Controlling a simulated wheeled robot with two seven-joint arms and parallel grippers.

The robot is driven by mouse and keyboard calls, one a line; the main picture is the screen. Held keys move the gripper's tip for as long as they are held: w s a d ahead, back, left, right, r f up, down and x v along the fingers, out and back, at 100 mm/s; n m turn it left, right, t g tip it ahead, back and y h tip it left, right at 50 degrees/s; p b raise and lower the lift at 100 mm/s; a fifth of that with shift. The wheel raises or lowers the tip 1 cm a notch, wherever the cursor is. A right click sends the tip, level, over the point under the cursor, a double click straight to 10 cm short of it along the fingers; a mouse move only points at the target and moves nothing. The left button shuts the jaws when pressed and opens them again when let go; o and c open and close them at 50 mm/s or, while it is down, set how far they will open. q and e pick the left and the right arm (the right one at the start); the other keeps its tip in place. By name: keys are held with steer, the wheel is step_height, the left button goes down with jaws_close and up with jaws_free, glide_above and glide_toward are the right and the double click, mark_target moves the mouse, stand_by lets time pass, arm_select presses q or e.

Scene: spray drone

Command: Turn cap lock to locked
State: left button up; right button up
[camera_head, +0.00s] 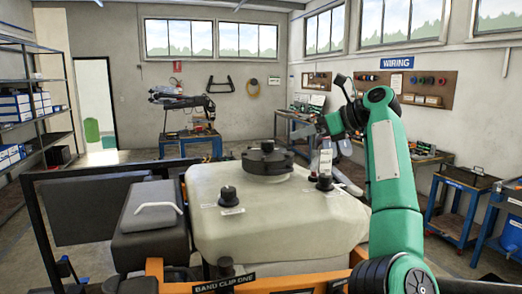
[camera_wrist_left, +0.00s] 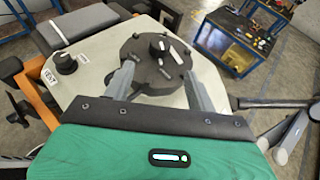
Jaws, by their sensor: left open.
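The black round cap (camera_head: 267,160) sits on top of the pale tank (camera_head: 270,222). In the left wrist view the cap (camera_wrist_left: 153,75) shows a raised dark centre knob and small light labels on its top; I cannot read them or tell the lock's state. My left gripper (camera_head: 316,130) is open, to the right of the cap in the head view. In the left wrist view its grey fingers (camera_wrist_left: 160,82) are spread on either side of the cap's near part. I cannot tell whether they touch it. My right gripper is not in view.
Black knobs (camera_head: 228,197) stand on the tank, one at the front left and one at the right (camera_head: 324,182). A dark box with a white handle (camera_head: 158,207) is left of the tank. Shelves (camera_head: 38,100) line the left wall. Blue workbenches stand at the back and right.

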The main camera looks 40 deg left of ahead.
mark_target(268, 141)
arm_select(q)
steer(key=p+x, duration=0.5)
steer(key=x, duration=0.5)
steer(key=shift+s+a, duration=0.1)
steer(key=shift+a, duration=0.3)
steer(key=shift+s+a+f+p, duration=0.15)
steer(key=shift+a+f+p, duration=0.15)
steer(key=shift+a+f, duration=0.3)
steer(key=shift+a, duration=0.15)
steer(key=c, duration=1)
